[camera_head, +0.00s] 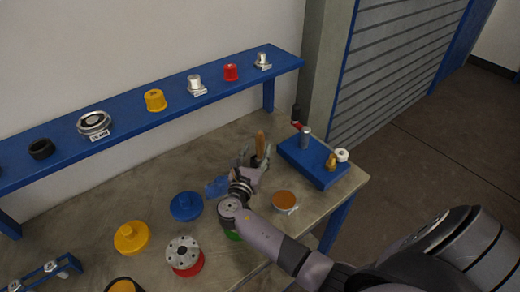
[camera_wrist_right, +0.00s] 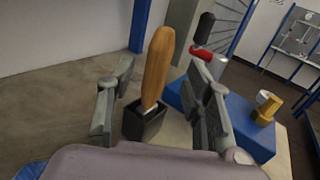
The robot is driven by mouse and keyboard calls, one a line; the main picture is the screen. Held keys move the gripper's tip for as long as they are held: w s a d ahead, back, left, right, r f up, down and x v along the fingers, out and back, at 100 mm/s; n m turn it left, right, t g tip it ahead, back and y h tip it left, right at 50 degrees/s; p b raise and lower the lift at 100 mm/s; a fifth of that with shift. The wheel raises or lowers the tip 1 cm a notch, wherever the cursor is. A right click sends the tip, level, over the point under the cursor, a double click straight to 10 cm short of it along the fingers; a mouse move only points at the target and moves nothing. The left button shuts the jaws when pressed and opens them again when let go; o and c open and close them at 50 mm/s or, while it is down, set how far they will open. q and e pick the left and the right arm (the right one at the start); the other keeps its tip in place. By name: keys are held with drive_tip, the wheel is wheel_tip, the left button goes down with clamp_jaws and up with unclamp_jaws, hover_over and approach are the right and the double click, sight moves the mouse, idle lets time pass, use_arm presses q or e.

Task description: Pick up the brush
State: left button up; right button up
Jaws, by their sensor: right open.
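The brush (camera_wrist_right: 158,66) stands upright with its wooden handle up in a small black square holder (camera_wrist_right: 144,122) in the right wrist view. Its lower part is hidden inside the holder. In the head view the brush (camera_head: 260,143) stands near the back right of the table, left of a blue block. My right gripper (camera_wrist_right: 163,92) is open, with one finger on each side of the brush handle; no clear contact shows. In the head view my right gripper (camera_head: 252,155) reaches the brush from the front. My left gripper is not in view.
A blue block with fittings (camera_head: 312,166) stands close right of the brush. An orange-topped round dish (camera_head: 285,201) lies in front of it. Blue (camera_head: 186,206) and yellow (camera_head: 131,237) flanged caps lie to the left. A blue shelf (camera_head: 130,124) with several parts runs behind.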

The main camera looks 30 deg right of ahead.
sight(259, 145)
drive_tip(key=p+x, duration=0.1)
drive_tip(key=x, duration=0.3)
drive_tip(key=shift+w+d+p, duration=0.2)
drive_tip(key=shift+w+p, duration=0.1)
drive_tip(key=shift+w, duration=0.05)
drive_tip(key=shift+w+d+f, duration=0.1)
drive_tip(key=shift+w+d, duration=0.05)
drive_tip(key=shift+d, duration=0.05)
drive_tip(key=shift+c, duration=0.8)
clamp_jaws()
